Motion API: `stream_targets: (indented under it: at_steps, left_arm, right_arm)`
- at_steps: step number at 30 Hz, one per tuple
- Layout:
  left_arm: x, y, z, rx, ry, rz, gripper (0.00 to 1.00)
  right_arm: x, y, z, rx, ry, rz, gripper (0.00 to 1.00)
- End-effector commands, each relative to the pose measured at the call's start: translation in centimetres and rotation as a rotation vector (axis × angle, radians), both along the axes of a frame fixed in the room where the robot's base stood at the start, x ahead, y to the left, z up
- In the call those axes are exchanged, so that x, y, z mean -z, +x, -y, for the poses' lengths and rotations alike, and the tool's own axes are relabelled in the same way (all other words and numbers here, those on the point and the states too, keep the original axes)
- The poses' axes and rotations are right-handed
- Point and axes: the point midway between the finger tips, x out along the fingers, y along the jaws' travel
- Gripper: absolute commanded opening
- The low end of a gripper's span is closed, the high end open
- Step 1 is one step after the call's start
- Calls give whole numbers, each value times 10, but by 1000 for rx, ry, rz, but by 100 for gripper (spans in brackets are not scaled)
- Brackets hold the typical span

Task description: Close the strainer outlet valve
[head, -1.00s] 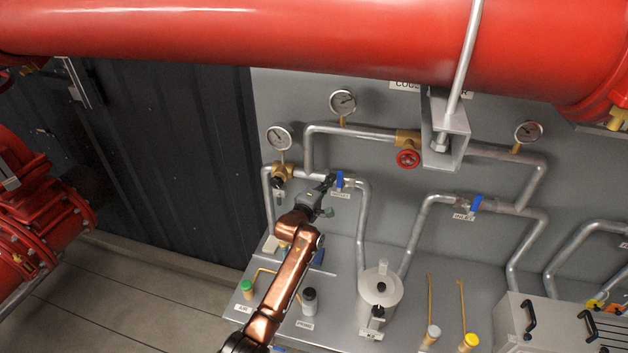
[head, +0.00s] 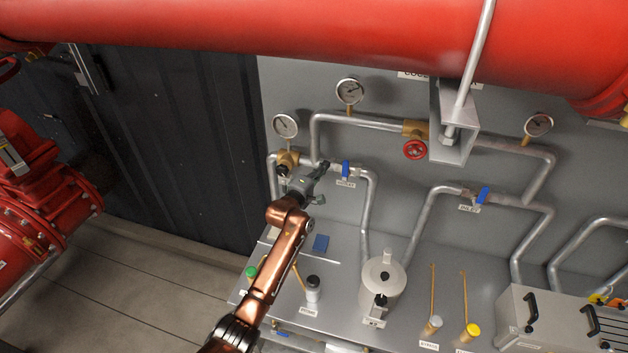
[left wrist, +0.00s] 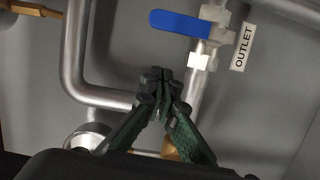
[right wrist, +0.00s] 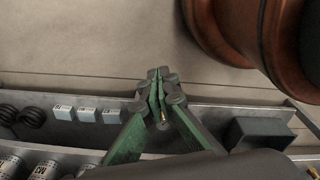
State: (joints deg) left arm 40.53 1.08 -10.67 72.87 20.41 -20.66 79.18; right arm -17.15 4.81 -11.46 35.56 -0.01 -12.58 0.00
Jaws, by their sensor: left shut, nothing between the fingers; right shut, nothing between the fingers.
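The strainer outlet valve has a blue lever (head: 346,168) on a grey pipe, above an OUTLET label (head: 345,184). In the left wrist view, the lever (left wrist: 182,23) lies crosswise to its pipe, beside the OUTLET label (left wrist: 243,47). My left gripper (head: 322,168) is shut and empty, just left of the lever and apart from it. Its closed fingertips (left wrist: 158,76) show below the lever in the left wrist view. The strainer pot (head: 382,283) stands on the bench. My right gripper (right wrist: 158,75) is shut and empty, seen only in the right wrist view.
A second blue lever (head: 483,195) marks the inlet valve at right. A red handwheel (head: 415,149) and gauges (head: 349,91) are above. A large red pipe (head: 300,40) crosses the top. Capped bottles (head: 312,288) stand on the bench.

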Motion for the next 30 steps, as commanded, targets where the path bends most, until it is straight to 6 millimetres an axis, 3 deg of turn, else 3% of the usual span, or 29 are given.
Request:
stream_targets:
  at_steps: [9, 15, 22, 30]
  left_arm:
    - [1, -55, -24, 0, -4, 4, 0]
    - [0, -79, -35, 1, -4, 3, 0]
    - [-1, -89, -40, 1, -3, 3, 0]
    - [-1, -89, -40, 1, -3, 3, 0]
  right_arm:
    - [15, -3, 2, 0, -2, -4, 0]
    - [21, -4, 0, 1, -1, -6, 0]
    - [23, -2, -13, 5, 13, -4, 0]
    - [23, -2, -8, 3, 8, -3, 0]
